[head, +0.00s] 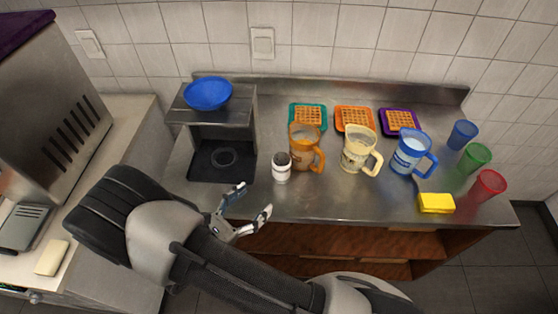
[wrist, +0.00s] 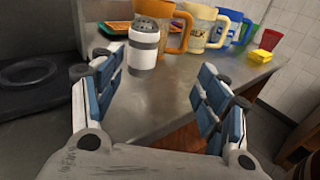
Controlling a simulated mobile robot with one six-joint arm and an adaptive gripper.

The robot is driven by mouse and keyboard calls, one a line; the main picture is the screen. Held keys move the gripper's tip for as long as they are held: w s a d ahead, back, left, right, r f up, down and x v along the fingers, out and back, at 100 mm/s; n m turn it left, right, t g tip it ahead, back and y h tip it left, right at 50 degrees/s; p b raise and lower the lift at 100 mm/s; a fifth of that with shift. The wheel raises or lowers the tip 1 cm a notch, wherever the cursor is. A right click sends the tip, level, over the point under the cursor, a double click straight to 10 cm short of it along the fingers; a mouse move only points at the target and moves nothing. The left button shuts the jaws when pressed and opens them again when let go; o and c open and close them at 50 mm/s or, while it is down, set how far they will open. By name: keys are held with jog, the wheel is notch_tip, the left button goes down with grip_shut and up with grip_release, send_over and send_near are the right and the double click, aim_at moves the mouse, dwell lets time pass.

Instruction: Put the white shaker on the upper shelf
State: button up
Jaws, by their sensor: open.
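The white shaker (head: 281,168) stands upright on the steel counter, left of the orange mug. It has a dark perforated top and a grey band, clear in the wrist view (wrist: 144,44). My gripper (head: 251,204) is open and empty in front of the shaker, to its lower left in the head view. In the wrist view the shaker stands beyond my open fingers (wrist: 165,80), nearer the left one, apart from them. A small steel stand (head: 245,104) at the counter's left has a raised top shelf with a blue bowl (head: 208,93) on it.
An orange mug (head: 303,150), a cream mug (head: 356,152) and a blue mug (head: 408,155) stand right of the shaker. Waffles on coloured trays lie behind. Coloured cups and a yellow sponge (head: 436,203) are at the right. Open shelves (head: 350,242) lie below the counter.

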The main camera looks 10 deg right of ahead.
notch_tip(320, 180, down, 2)
jog(key=a+f+n+t, duration=0.1)
jog(key=n+t, duration=0.1)
jog(key=b, duration=0.2)
send_near(277, 172)
jog(key=shift+y, duration=0.4)
jog(key=x, duration=0.7)
jog(key=shift+s+f, duration=0.1)
jog(key=shift+b+x, duration=0.5)
jog(key=shift+x, duration=2.4)
jog(key=shift+c, duration=0.3)
jog(key=c, duration=1.3)
jog(key=shift+o, duration=0.2)
jog(key=shift+r, duration=0.25)
